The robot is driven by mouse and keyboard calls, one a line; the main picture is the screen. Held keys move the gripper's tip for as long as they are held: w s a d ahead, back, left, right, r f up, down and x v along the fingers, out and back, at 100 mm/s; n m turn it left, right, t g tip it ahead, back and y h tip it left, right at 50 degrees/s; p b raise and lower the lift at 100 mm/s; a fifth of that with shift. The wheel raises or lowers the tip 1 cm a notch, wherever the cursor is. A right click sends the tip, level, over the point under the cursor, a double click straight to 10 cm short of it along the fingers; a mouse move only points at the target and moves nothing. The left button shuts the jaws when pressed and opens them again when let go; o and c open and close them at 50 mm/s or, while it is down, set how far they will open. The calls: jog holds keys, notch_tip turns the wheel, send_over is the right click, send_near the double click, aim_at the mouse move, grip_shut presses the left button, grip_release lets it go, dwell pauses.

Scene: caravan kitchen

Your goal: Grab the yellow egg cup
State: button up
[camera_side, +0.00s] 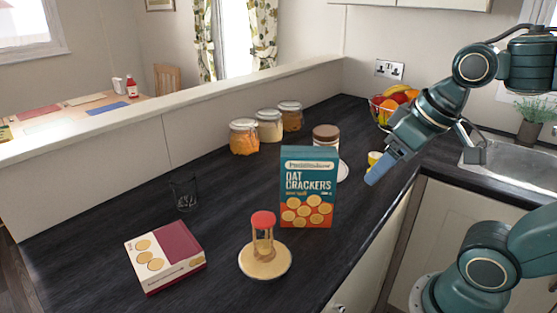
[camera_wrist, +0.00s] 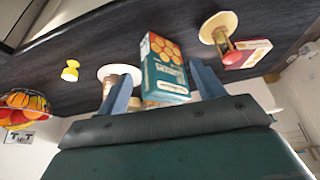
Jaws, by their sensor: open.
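The yellow egg cup (camera_side: 374,158) stands on the dark worktop to the right of the cracker box, partly hidden behind my gripper in the side view. In the wrist view the egg cup (camera_wrist: 70,71) shows whole at the left, apart from the fingers. My gripper (camera_side: 376,174) hangs above the worktop, with its blue fingers pointing down and left. In the wrist view my gripper (camera_wrist: 161,70) has its two fingers wide apart, with nothing held between them. The cracker box appears in the gap, beyond the fingers.
The tall oat crackers box (camera_side: 307,187) stands mid-worktop, with a brown-lidded jar (camera_side: 326,136) and white plate (camera_side: 343,170) behind it. A fruit basket (camera_side: 385,108) is near the wall.

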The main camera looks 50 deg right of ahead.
jog(key=w+d+r+m+g+h, duration=0.1)
jog(key=w+d+r+m, duration=0.1)
jog(key=w+d+m, duration=0.35)
jog(key=m+g, duration=0.4)
jog(key=m, duration=0.3)
send_over(376, 156)
jog(key=s+a, duration=0.1)
jog(key=a, duration=0.1)
jog(key=shift+f, duration=7.65)
jog(key=shift+f, duration=0.1)
jog(key=shift+w+f, duration=0.15)
jog(key=shift+f, duration=2.35)
jog(key=shift+c, duration=0.2)
jog(key=c, duration=1)
